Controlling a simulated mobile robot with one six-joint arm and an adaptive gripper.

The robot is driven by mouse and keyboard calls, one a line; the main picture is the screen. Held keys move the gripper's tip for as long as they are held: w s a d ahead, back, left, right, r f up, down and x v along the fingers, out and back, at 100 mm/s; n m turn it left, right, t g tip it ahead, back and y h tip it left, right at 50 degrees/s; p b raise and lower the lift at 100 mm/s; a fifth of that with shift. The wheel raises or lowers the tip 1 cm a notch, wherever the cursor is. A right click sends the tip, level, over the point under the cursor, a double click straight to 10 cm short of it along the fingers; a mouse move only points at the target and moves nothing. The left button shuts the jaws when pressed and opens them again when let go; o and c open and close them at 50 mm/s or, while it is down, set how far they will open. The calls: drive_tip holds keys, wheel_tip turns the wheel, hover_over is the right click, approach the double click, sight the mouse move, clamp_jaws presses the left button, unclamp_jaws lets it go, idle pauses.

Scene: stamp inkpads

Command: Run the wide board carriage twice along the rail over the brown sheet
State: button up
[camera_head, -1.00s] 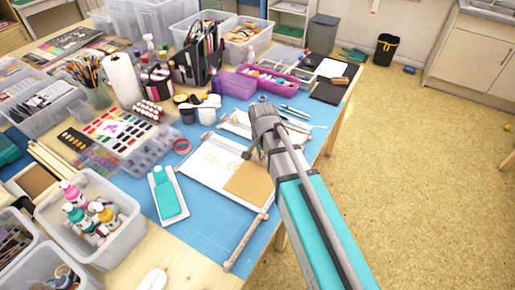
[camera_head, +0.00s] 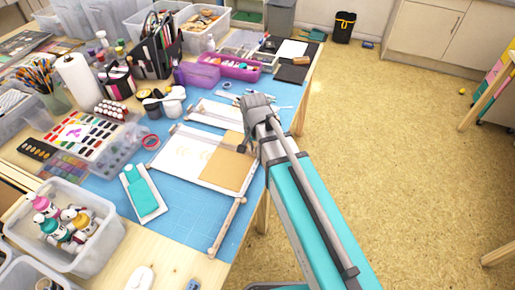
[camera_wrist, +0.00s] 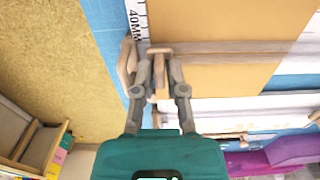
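The brown sheet (camera_head: 228,168) lies on the right part of a white sheet (camera_head: 186,154) on the blue mat. It also fills the top of the wrist view (camera_wrist: 215,20). My gripper (camera_wrist: 160,68) is low at the brown sheet's far right corner, by the end of this bar. A small wooden piece shows between its fingers, which stand slightly apart; whether they press on it is unclear. In the head view my arm partly hides this spot.
A wooden rod (camera_head: 227,227) with end blocks lies at the near side of the white sheet. Bare blue mat (camera_head: 190,215) shows in front.

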drive_tip(key=o, duration=0.3)
drive_tip(key=shift+s, duration=0.1)
